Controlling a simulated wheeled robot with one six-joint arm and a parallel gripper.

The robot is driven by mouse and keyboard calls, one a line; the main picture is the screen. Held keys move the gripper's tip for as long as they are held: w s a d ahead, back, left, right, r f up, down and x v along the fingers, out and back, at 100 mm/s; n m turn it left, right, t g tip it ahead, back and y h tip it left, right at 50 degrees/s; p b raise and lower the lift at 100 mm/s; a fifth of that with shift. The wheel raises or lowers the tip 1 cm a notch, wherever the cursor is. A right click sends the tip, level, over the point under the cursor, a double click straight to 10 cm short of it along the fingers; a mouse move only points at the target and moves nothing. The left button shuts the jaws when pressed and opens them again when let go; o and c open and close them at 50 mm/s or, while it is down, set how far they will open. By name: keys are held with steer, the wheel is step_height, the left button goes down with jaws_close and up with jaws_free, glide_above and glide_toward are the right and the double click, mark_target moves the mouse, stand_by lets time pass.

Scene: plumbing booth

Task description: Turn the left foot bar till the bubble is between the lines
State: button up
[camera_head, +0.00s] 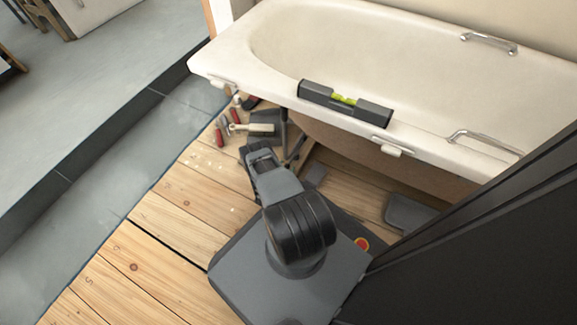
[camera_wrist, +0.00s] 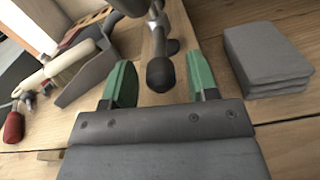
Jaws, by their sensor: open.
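The spirit level (camera_head: 318,93) lies on the near rim of the white bathtub (camera_head: 270,90) in the head view. Its yellow-green vial (camera_head: 345,100) shows, but the bubble and lines are too small to read. In the wrist view, a dark bar with a rounded knob end (camera_wrist: 161,75) projects toward me from a dark foot under the tub. My gripper (camera_wrist: 161,76) is open, with one green finger on each side of this knob. A gap shows between knob and fingers. In the head view my gripper (camera_head: 262,158) is low beside the tub, its fingers partly hidden.
A stack of grey pads (camera_wrist: 265,60) sits close to the right finger. A grey pad (camera_head: 408,212) lies on the floor at right. A dark panel (camera_head: 490,240) stands at the right.

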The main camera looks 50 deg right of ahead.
steer(key=shift+w+d, duration=0.1)
steer(key=shift+d, duration=0.55)
jaws_close()
